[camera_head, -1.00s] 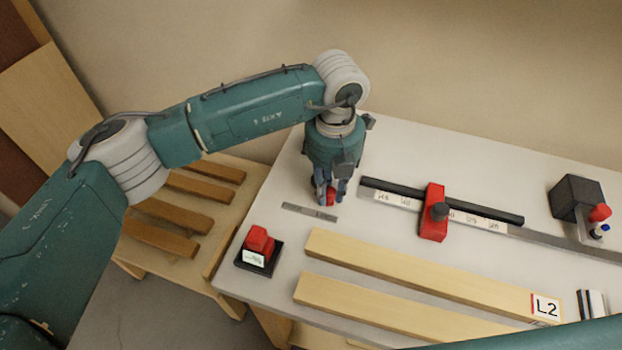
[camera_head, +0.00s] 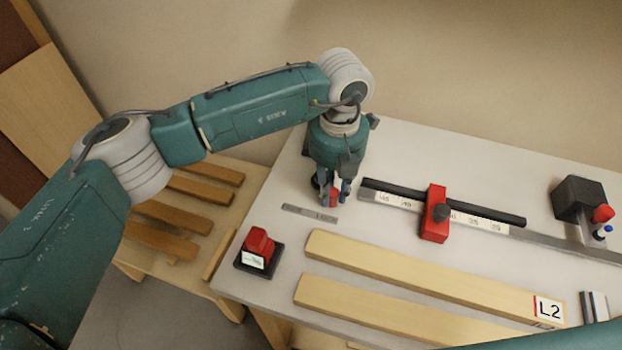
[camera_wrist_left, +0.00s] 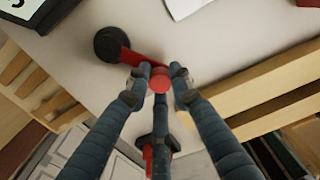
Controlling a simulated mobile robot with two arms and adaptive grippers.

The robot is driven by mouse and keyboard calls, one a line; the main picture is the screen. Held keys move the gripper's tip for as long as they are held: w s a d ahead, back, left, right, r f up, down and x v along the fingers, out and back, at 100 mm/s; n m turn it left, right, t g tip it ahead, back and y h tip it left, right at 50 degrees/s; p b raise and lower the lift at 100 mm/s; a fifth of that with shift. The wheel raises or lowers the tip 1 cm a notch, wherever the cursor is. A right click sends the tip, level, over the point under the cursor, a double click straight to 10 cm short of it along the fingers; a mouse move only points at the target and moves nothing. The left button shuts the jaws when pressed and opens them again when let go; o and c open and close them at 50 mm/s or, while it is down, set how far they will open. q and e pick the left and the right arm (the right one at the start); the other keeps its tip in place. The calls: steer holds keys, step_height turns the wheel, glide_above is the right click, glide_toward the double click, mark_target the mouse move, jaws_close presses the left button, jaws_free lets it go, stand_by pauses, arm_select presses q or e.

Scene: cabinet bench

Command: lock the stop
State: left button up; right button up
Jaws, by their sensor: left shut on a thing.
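My left gripper (camera_head: 333,195) points down at the back left of the bench and is shut on the knob of a red lever (camera_head: 335,184). In the left wrist view the round red knob (camera_wrist_left: 160,80) sits between the fingertips, and the lever's arm runs to a black round pivot (camera_wrist_left: 111,44). The fingers partly hide the lever in the head view. A red stop (camera_head: 433,224) with a dark knob sits on the black rail (camera_head: 385,187), along a numbered scale. My right gripper is not in view.
A small metal plate (camera_head: 310,213) lies in front of the lever. A red switch on a black base (camera_head: 258,247) stands at the front left. Two wooden strips (camera_head: 400,264) lie across the front. A dark block (camera_head: 578,198) stands at the right.

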arm_select(q)
steer(key=o, duration=0.8)
steer(key=shift+w, duration=0.1)
steer(key=shift+c, duration=0.2)
steer(key=shift+r+p, duration=1.7)
steer(key=shift+r, duration=2.85)
